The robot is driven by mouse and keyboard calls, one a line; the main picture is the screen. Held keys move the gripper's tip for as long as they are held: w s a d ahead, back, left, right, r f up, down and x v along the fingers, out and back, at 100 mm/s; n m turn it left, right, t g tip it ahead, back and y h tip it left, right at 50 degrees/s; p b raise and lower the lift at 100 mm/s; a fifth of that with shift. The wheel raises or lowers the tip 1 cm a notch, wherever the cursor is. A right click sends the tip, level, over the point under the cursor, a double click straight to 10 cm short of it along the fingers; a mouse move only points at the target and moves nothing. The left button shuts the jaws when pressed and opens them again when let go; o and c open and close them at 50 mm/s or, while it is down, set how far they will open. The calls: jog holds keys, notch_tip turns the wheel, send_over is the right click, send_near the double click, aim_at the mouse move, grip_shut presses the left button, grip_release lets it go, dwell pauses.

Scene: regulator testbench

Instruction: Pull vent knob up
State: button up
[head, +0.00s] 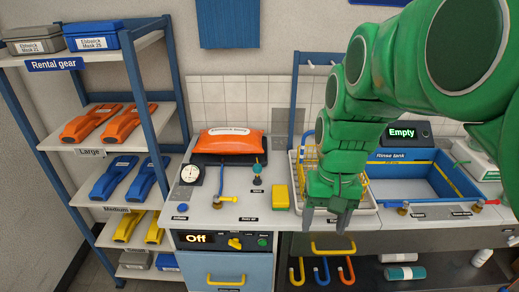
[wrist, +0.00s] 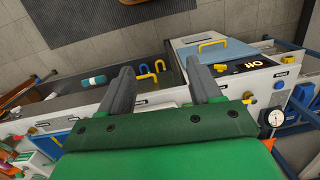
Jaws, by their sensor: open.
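On the bench's left section stands a small fitting with a teal-green knob (head: 257,168). Its label is too small to read, so I cannot tell whether it is the vent knob. Left of it are a yellow-and-blue hose fitting (head: 220,196) and a round white gauge (head: 190,174). A blue knob (head: 181,207) sits near the front left. My gripper (head: 324,212) is open and empty, pointing down over the front edge of the dish rack area, well right of these fittings. In the wrist view, nothing is between its fingers (wrist: 160,75); the gauge (wrist: 276,118) shows at the right.
An orange pack (head: 230,140) lies behind the fittings. A yellow block (head: 281,197) stands between them and my gripper. The front panel has an "Off" display (head: 198,238). A blue rinse tank (head: 430,178) is at the right, a shelf rack (head: 150,105) at the left.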

jog(key=w+a, duration=0.3)
jog(key=w, duration=1)
jog(key=m+t+y, duration=0.1)
jog(key=t+y, duration=0.1)
send_over(259, 165)
jog(key=d, duration=0.1)
jog(key=s+d+f+x, duration=0.1)
jog(key=d+x, duration=0.1)
jog(key=x, duration=0.8)
jog(key=shift+d+x, duration=0.15)
jog(key=shift+x, duration=1.65)
jog(key=shift+d+x, duration=0.2)
jog(key=shift+x, duration=1.6)
jog(key=shift+s+f, duration=0.1)
jog(key=shift+s, duration=0.05)
jog(key=shift+c, duration=0.2)
grip_shut()
